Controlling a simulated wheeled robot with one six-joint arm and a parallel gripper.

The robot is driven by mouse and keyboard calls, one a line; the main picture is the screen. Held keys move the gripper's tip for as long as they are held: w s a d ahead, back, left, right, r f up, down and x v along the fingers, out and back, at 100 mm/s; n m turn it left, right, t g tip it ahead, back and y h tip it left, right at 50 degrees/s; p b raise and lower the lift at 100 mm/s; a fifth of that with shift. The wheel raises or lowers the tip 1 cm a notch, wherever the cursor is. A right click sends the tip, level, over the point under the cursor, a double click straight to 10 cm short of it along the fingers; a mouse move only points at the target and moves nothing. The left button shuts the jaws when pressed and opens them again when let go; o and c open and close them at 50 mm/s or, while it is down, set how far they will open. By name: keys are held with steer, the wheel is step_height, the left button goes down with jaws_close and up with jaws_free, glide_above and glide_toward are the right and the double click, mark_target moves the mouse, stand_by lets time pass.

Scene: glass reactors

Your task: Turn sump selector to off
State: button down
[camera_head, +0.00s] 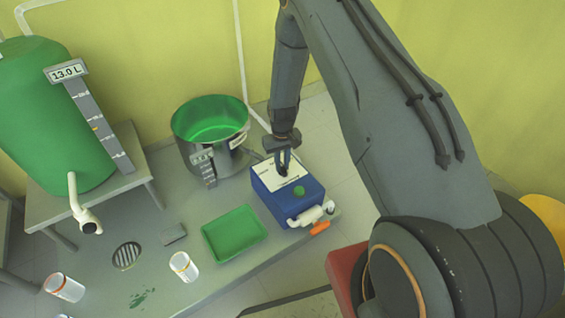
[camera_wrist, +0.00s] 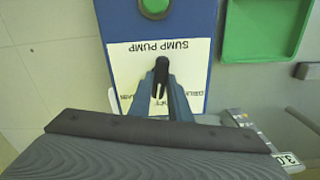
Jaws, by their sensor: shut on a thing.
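The sump pump box (camera_head: 268,206) is blue with a white label plate (camera_head: 287,182) on top. In the wrist view the plate (camera_wrist: 196,58) reads "SUMP PUMP" upside down, with smaller, partly hidden words lower down. The black selector knob (camera_wrist: 161,66) stands in the middle of the plate. My gripper (camera_head: 283,167) reaches down to it from above, and its fingers (camera_wrist: 160,88) are shut on the knob. The fingers hide part of the knob and the position words, so its exact setting cannot be read.
A green button (camera_head: 299,190) is on the box, with a white pipe fitting (camera_head: 312,214) beside it. A green tray (camera_head: 234,234) lies left, a steel pot with green liquid (camera_head: 209,117) behind. A green tank (camera_head: 50,120) with a 13.0 L display and white cups (camera_head: 183,267) stand further left.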

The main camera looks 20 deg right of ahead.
mark_target(283, 167)
steer(key=shift+s+n+p, duration=0.1)
steer(key=shift+n+p, duration=0.25)
steer(key=shift+n, duration=0.75)
steer(key=c, duration=1.6)
jaws_free()
steer(key=shift+c, duration=0.2)
steer(key=shift+r+p, duration=1.05)
steer(key=shift+r, duration=2.85)
